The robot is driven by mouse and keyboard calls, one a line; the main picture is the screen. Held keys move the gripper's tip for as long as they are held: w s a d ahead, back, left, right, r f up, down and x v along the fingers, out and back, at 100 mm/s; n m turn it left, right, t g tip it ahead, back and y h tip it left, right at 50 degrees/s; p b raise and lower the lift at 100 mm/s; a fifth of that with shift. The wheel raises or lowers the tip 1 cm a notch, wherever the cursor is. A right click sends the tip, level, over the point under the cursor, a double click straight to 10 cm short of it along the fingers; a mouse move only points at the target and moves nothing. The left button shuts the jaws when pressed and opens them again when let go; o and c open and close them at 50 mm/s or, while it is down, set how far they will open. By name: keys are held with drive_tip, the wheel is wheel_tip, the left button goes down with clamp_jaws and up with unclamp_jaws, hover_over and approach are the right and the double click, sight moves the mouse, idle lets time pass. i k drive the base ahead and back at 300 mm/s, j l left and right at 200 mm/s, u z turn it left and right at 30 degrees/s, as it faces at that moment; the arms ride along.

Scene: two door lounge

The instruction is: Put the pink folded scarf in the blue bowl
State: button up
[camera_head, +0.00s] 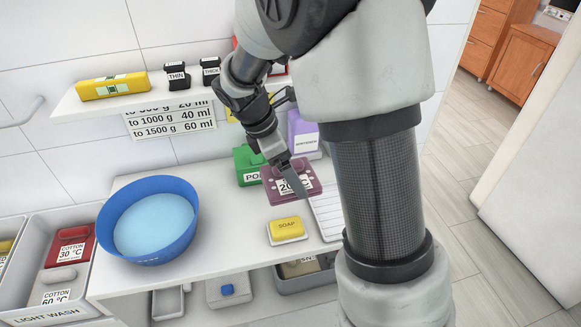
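The blue bowl (110,218) stands on the left of the white counter, with a light blue, water-like surface inside. A folded mauve-pink item with a white "20 °C" label (312,170) lies near the counter's back, right of the bowl; it looks like the pink folded scarf. My gripper (300,188) points down in front of this item and covers part of it. One grey finger shows clearly. I cannot tell whether the fingers are apart or whether they touch the item.
A yellow soap (286,227) lies on the counter in front of the item. A green box (247,162) and a lilac container (302,128) stand behind. Left is a bin with labelled cotton bundles (70,247). A shelf (140,96) hangs above.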

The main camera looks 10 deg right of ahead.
sight(159, 231)
drive_tip(key=j, duration=1.8)
